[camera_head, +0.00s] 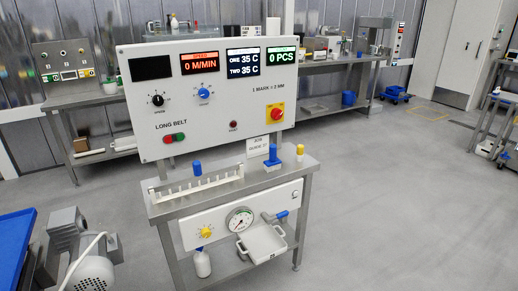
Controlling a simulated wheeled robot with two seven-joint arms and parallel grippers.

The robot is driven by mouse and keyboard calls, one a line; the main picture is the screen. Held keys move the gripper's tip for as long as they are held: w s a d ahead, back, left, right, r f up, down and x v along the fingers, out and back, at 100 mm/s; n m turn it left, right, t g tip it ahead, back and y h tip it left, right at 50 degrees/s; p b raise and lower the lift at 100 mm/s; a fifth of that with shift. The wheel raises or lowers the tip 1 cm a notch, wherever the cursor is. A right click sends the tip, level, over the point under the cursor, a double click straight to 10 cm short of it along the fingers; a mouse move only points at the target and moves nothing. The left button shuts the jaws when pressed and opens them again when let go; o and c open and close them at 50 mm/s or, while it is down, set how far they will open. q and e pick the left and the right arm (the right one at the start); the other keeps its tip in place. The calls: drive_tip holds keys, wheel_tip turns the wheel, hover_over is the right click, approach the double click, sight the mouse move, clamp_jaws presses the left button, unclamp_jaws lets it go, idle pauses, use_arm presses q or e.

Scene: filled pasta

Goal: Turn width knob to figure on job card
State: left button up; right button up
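A job card (258,146) stands at the rear of the steel bench, below the LONG BELT control panel (140,137). Its small print seems to read "JOB GUIDE 27", but I cannot be sure. No knob is legibly labelled width. A blue knob (197,168) stands at the white toothed guide rail (190,186), and another blue knob (272,155) stands near the card. The panel carries a black speed knob (157,100) and a blue dial knob (204,94). A yellow knob (206,232) is on the lower front panel. Neither gripper is in view.
The panel also has a red emergency button (275,113) and screens; its text reads "1 MARK = 2 MM". A grey motor (92,272) stands lower left. The floor at right is clear.

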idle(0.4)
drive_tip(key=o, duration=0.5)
